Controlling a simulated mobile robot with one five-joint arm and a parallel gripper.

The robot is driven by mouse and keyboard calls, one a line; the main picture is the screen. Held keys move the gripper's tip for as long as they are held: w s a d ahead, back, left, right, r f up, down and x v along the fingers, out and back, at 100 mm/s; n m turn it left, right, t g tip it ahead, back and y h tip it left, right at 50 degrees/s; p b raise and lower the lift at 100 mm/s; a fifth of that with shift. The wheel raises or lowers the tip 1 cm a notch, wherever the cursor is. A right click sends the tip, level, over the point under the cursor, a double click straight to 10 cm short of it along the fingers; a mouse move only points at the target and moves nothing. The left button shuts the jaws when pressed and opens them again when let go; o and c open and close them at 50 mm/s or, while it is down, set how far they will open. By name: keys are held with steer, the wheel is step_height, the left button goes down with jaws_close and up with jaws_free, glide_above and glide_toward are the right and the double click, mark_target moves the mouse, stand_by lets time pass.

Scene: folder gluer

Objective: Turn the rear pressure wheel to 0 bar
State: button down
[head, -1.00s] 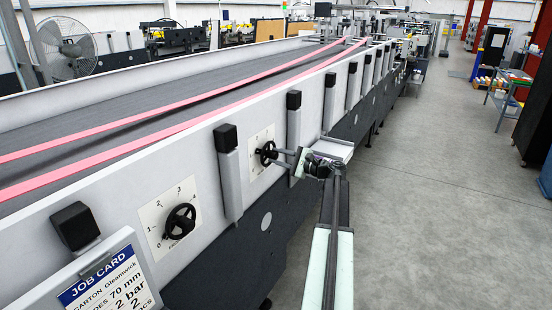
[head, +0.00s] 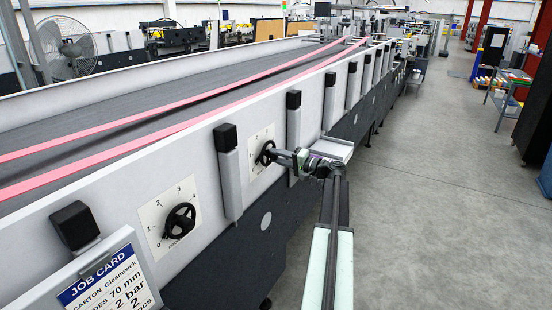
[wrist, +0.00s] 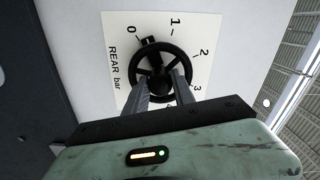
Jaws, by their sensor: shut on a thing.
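The rear pressure wheel (head: 266,153) is a black handwheel on a white scale plate, on the side of the machine. In the wrist view the wheel (wrist: 136,72) sits on a plate (wrist: 124,58) lettered "REAR bar". A black block (wrist: 149,42) at the wheel's rim lies between 0 and 1, nearer the 0. My gripper (head: 274,155) reaches the wheel from the right. In the wrist view my gripper (wrist: 164,90) is shut on the wheel, its two grey fingers over the lower part. The fingers and gripper body hide part of the scale.
Another black wheel (head: 180,220) with its own scale is nearer on the same side wall. A job card (head: 103,279) stands at lower left; "2 bar" is readable. Dark-capped grey posts (head: 229,175) stick out along the wall. The grey floor (head: 430,220) at right is clear.

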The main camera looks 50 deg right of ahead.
steer(key=shift+f+n, duration=0.15)
steer(key=shift+n, duration=1.05)
steer(key=c, duration=1.1)
jaws_free()
steer(key=shift+o, duration=0.2)
steer(key=shift+s, duration=0.15)
steer(key=v, duration=0.7)
steer(key=shift+s, duration=0.35)
